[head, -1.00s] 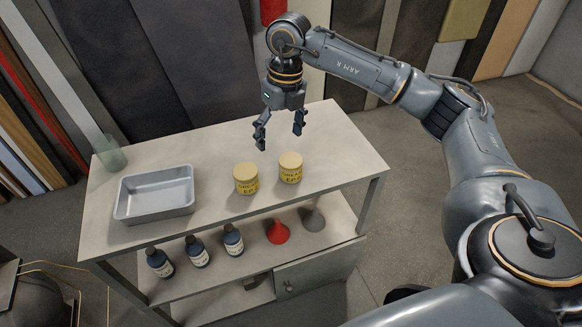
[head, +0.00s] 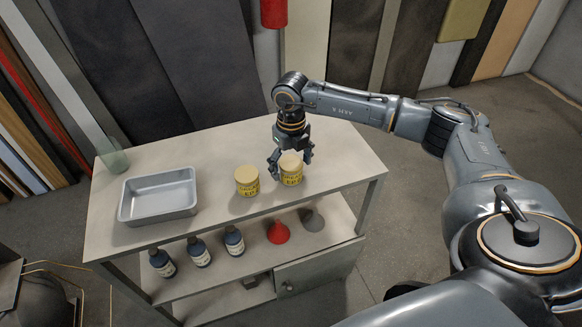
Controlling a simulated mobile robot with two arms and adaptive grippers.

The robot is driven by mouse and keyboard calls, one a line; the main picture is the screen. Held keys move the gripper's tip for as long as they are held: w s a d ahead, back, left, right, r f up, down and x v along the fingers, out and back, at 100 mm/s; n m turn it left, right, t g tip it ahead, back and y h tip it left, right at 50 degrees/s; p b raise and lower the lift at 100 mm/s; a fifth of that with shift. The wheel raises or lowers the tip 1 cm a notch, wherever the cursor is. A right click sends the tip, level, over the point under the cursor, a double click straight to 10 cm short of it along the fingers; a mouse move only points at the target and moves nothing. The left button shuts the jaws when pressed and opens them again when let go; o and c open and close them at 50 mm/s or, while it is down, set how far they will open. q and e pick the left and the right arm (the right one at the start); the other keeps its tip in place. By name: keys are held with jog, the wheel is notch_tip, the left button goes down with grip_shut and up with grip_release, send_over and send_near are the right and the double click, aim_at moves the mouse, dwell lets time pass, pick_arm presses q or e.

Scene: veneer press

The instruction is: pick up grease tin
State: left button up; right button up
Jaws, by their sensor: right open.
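Two yellow grease tins with tan lids stand upright on the top of the bench. The left grease tin (head: 246,181) stands free. The right grease tin (head: 291,172) has my right gripper (head: 291,166) over it, one finger on each side. The gripper is open and points down. I cannot tell whether the fingers touch the tin. My left gripper does not show.
The lower shelf holds several dark bottles (head: 199,252), a red funnel (head: 278,232) and a grey funnel (head: 311,219). The bench top's right end is clear.

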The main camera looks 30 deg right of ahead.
jog(key=shift+f, duration=0.85)
jog(key=shift+c, duration=0.4)
jog(key=c, duration=1.3)
jog(key=shift+r, duration=0.1)
jog(key=shift+c, duration=0.2)
